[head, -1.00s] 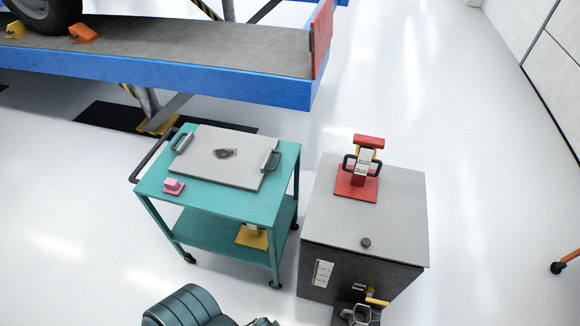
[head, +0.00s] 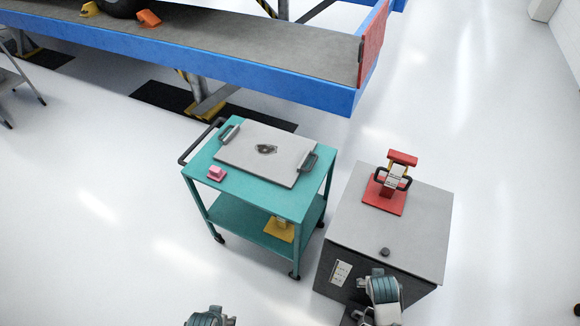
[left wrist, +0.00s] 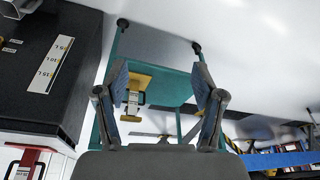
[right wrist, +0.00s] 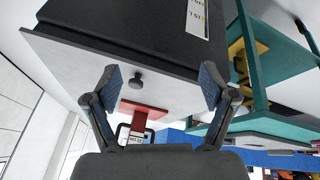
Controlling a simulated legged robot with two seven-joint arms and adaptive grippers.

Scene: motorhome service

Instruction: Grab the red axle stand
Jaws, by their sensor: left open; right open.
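The red axle stand (head: 385,198) stands upright on the grey top of the dark cabinet (head: 402,225), with a dark handle loop and a white label. My right gripper (right wrist: 160,88) is open and empty, apart from the stand. In the head view my right arm is at the cabinet's near edge. My left gripper (left wrist: 160,77) is open and empty, facing the teal cart. A yellow stand (left wrist: 132,82) is visible between its fingers.
The teal cart (head: 207,165) stands left of the cabinet, with a grey lidded tray (head: 255,160) and a pink block (head: 216,173) on top. A round knob (head: 385,252) sits on the cabinet's near top. The blue lift platform (head: 290,92) is behind. Floor right of the cabinet is clear.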

